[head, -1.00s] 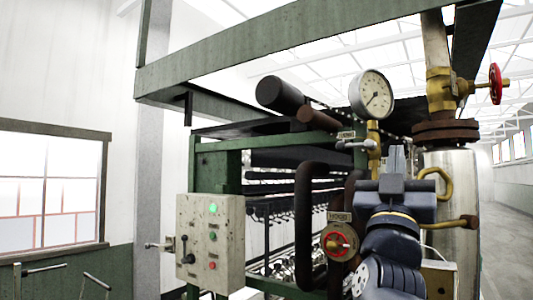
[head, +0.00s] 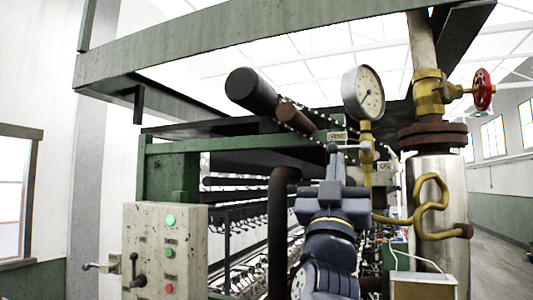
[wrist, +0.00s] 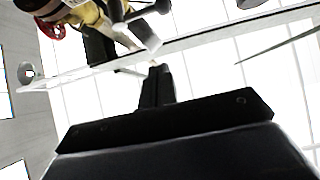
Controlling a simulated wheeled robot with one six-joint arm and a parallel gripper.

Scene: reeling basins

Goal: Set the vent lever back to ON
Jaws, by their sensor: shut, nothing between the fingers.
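The small plate that seems to read VENT (head: 337,135) is on the frame left of the pressure gauge. Just below it, a grey lever (head: 351,147) lies about level, running left from the brass fitting (head: 366,152) under the gauge. My gripper (head: 333,160) is shut and empty, pointing up, its tips close under the lever's left end. I cannot tell whether they touch. In the wrist view my shut fingers (wrist: 156,85) point up toward a pale bar end and brass parts (wrist: 88,14). The ON marking is not readable.
The pressure gauge (head: 364,93) is just right of and above my gripper. A brass valve with a red handwheel (head: 483,90) and a steel column (head: 437,190) stand further right. A switch box (head: 165,250) is at lower left. A dark bent pipe (head: 283,225) is left of my wrist.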

